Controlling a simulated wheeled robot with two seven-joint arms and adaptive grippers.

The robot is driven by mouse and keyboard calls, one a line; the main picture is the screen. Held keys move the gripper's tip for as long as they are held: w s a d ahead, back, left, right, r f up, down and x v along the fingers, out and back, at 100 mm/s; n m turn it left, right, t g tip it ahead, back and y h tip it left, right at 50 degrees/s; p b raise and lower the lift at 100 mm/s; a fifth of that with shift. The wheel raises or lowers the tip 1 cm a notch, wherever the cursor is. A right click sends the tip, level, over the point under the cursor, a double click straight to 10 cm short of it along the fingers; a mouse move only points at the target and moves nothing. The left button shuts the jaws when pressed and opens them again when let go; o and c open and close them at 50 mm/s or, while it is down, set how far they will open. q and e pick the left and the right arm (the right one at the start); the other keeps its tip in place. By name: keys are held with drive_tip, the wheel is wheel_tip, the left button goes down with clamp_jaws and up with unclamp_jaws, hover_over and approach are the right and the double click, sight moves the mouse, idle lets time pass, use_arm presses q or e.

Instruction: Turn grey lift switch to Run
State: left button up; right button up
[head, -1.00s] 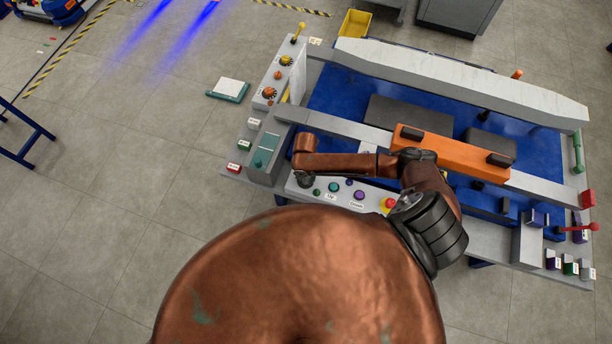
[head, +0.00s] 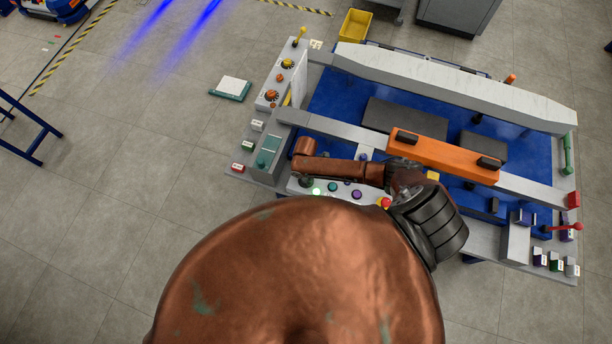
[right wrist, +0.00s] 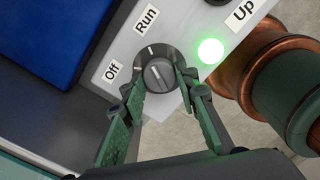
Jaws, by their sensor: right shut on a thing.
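The grey lift switch is a round knob (right wrist: 160,74) on a light grey panel in the right wrist view. An Off label (right wrist: 112,70) is to its left and a Run label (right wrist: 147,18) above it. The mark at its upper rim points toward Run. My right gripper (right wrist: 157,86) has its green fingers on both sides of the knob, shut on it. In the head view my right gripper (head: 304,183) is at the left end of the front button panel (head: 372,196) and hides the knob. My left gripper is not in view.
A lit green lamp (right wrist: 210,51) is beside the knob, near the Up label (right wrist: 243,10). A red button (head: 385,202) is farther right on the panel. An orange block (head: 445,155) sits on a grey rail behind my arm. Open floor lies to the left.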

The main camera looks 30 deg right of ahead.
drive_tip(key=shift+d+m, duration=0.1)
drive_tip(key=shift+m, duration=0.4)
drive_tip(key=o, duration=1.1)
drive_tip(key=shift+o, duration=0.2)
wheel_tip(320, 180, up, 12)
drive_tip(key=shift+w, duration=0.1)
